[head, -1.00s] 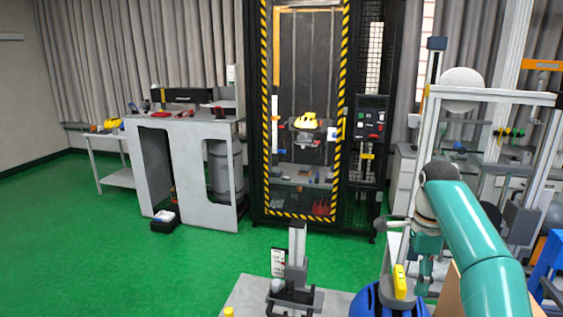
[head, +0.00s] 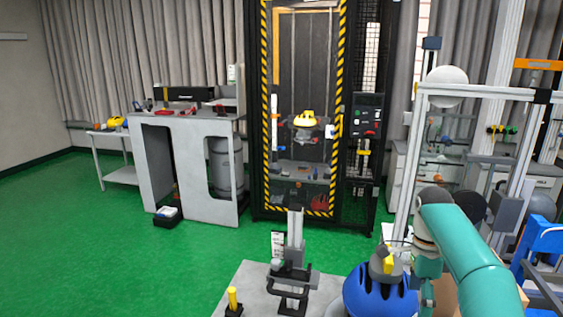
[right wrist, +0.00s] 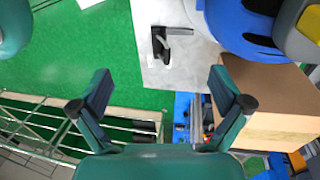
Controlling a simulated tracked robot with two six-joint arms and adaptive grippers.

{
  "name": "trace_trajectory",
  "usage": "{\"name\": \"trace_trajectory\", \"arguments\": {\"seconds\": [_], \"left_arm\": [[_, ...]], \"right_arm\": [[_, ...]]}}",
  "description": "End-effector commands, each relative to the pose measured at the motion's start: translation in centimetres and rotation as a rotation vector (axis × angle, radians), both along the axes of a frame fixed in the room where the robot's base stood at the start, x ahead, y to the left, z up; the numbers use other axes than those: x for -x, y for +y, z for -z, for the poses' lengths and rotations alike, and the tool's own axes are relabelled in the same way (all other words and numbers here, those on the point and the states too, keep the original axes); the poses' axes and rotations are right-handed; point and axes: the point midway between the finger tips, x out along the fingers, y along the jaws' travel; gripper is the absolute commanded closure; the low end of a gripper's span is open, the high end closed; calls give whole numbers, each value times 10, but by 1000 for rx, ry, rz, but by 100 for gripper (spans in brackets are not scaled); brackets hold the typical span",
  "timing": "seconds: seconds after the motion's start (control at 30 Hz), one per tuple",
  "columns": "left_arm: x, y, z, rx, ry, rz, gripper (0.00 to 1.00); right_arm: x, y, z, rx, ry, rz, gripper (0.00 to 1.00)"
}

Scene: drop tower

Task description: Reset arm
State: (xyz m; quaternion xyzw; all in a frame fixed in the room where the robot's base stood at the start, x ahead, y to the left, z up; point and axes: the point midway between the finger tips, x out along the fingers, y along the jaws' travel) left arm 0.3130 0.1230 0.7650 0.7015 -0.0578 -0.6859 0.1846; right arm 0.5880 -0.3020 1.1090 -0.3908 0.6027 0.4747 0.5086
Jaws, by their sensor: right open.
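My right arm comes in from the right in the head view, bent downward beside a blue helmet-like object (head: 368,292) with a grey and yellow piece on top. In the right wrist view my right gripper (right wrist: 160,86) is open with wide-spread fingers and nothing between them. The blue object (right wrist: 238,28) lies beyond the right finger there, beside a cardboard box (right wrist: 275,95). My left gripper is not in the head view. The right gripper's fingertips are hard to make out in the head view.
A drop tower (head: 262,110) with striped edges holds a yellow helmet (head: 304,118). A grey bench (head: 160,160) stands left of it. A grey upright fixture (head: 294,240) stands on a pale plate (head: 250,280) in front. Green floor is clear at left. A metal frame (head: 480,92) stands at right.

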Motion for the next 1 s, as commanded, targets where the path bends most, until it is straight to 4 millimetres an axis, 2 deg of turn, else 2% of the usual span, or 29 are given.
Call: {"name": "trace_trajectory", "arguments": {"seconds": [0.27,0.37,0.47,0.6,0.7,0.83,1.0], "left_arm": [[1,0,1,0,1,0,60],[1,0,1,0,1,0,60],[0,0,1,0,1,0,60],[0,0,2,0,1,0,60],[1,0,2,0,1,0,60],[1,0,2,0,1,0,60],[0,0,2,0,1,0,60]], "right_arm": [[20,15,77,-52,140,-94,0],[34,27,118,-97,182,-175,0],[57,45,169,-170,210,-286,0],[103,77,236,-301,212,-465,0],[143,102,275,-396,187,-591,0],[202,135,313,-509,119,-755,0],[279,171,337,-605,-32,-993,0]]}}
